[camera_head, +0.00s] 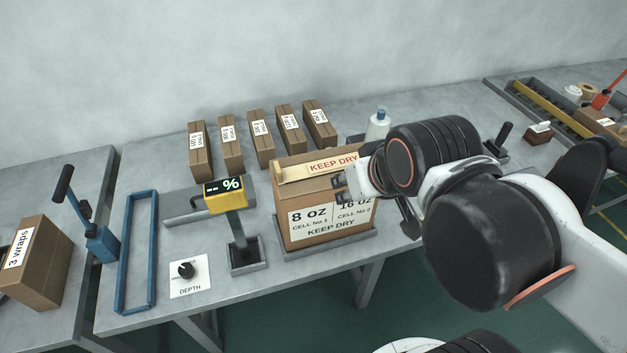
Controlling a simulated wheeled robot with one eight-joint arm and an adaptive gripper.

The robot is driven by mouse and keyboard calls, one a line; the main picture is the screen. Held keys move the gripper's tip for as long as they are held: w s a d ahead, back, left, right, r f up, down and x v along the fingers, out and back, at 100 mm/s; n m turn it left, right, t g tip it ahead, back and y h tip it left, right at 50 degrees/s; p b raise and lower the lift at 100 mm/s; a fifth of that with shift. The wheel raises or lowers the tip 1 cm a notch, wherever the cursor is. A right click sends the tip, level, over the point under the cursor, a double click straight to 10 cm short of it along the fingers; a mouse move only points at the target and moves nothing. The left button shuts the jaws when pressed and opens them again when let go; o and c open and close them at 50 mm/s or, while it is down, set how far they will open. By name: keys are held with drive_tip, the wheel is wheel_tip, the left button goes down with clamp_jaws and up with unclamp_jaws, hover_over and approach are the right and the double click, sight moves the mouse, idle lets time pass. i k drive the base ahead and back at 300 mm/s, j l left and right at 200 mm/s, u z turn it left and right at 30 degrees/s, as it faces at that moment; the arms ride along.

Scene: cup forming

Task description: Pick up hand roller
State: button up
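A tool with an upright black handle (498,141) stands at the back right of the bench, behind my arm. It may be the hand roller, but its lower part is partly hidden and I cannot be sure. My gripper (345,186) is in front of the upper right of the large carton, left of this tool. The wrist hides most of the gripper, so its opening does not show. A dark flat-ended piece (409,218) hangs below the wrist, right of the carton; I cannot tell whether it is a finger or a tool.
The large carton (312,198) stands on a grey tray. A yellow display (226,195), depth dial (187,271) and blue frame (137,250) are left. Several small boxes (261,143) line the back near a white bottle (378,125). A blue tool (102,244) stands far left.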

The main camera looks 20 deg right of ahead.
sight(506, 129)
drive_tip(key=z, duration=1.65)
drive_tip(key=i+l, duration=0.2)
drive_tip(key=i, duration=0.3)
drive_tip(key=i+l, duration=0.2)
drive_tip(key=i, duration=0.3)
drive_tip(key=i+l+z, duration=0.1)
drive_tip(key=i, duration=0.4)
